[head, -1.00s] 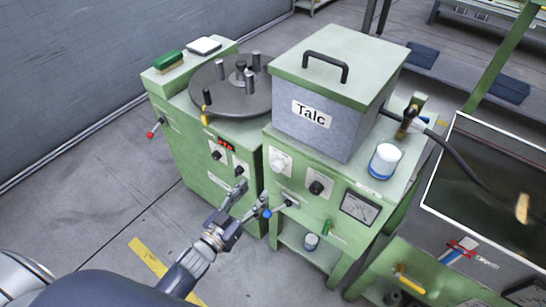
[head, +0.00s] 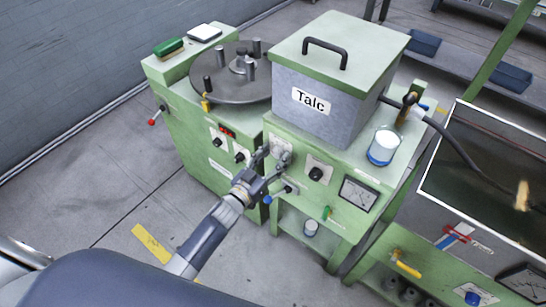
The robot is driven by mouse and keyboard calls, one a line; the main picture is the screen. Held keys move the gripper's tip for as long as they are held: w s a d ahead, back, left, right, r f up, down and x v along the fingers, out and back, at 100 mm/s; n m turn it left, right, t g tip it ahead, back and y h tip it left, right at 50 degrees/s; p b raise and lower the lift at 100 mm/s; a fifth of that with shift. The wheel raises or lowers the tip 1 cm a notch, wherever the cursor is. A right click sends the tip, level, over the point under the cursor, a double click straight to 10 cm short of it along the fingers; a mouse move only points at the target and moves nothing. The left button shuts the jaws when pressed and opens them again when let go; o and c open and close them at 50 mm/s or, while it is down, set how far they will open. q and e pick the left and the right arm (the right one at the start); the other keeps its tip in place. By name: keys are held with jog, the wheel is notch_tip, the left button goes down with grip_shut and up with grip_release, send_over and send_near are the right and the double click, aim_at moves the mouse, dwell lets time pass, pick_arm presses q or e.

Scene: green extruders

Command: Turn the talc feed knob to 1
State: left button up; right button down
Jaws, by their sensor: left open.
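The talc machine is a green cabinet with a grey hopper (head: 325,110) labelled "Talc" on top. Its front panel carries a pale round knob (head: 279,146) at the left and a black knob (head: 316,174) on a white plate to its right. The small labels are too small to read, so I cannot tell which is the feed knob. My left gripper (head: 274,157) is open, its fingers at the pale knob and partly covering it. I cannot tell whether they touch it. My right gripper is not in view.
A lever with a blue ball (head: 267,200) sits just below my left gripper. A meter (head: 358,194) is right of the black knob. A green turntable machine (head: 190,135) stands at the left, a dark tank (head: 480,180) at the right.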

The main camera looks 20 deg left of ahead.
pick_arm(q)
jog(key=c, duration=0.9)
jog(key=shift+c, duration=0.8)
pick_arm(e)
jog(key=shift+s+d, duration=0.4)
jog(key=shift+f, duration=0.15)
pick_arm(q)
jog(key=m+b, duration=0.2)
jog(key=m, duration=0.3)
jog(key=shift+f, duration=0.1)
jog(key=shift+m+b, duration=0.45)
jog(key=shift+m, duration=0.95)
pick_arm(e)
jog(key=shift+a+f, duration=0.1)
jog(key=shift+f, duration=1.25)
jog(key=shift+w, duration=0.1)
